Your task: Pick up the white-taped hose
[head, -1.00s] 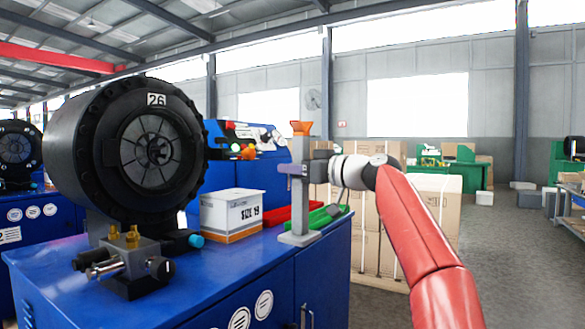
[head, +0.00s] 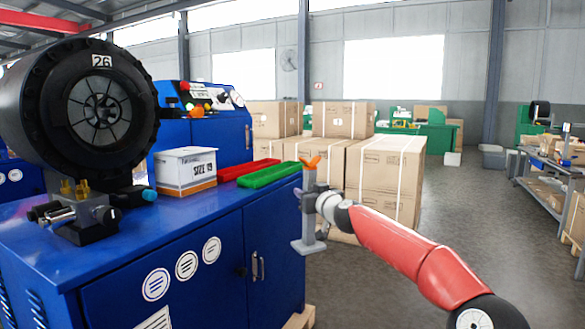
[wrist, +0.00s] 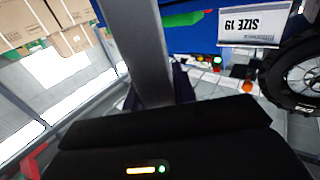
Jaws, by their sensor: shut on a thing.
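My gripper (head: 312,201) is shut on a grey post (head: 309,228) with a flat foot and an orange forked top. The post is upright in the head view, just off the right end of the blue cabinet, its foot apparently clear of any surface. In the wrist view the post shows as a grey bar (wrist: 140,50) running up from my dark gripper (wrist: 160,92). I cannot make out a white-taped hose in either view.
The blue cabinet (head: 150,262) carries a black crimper (head: 85,110) marked 26, a white SIZE 19 box (head: 187,168), a red tray (head: 245,169) and a green tray (head: 268,175). Stacked cartons (head: 385,180) stand behind the post. Open floor (head: 480,215) lies to the right.

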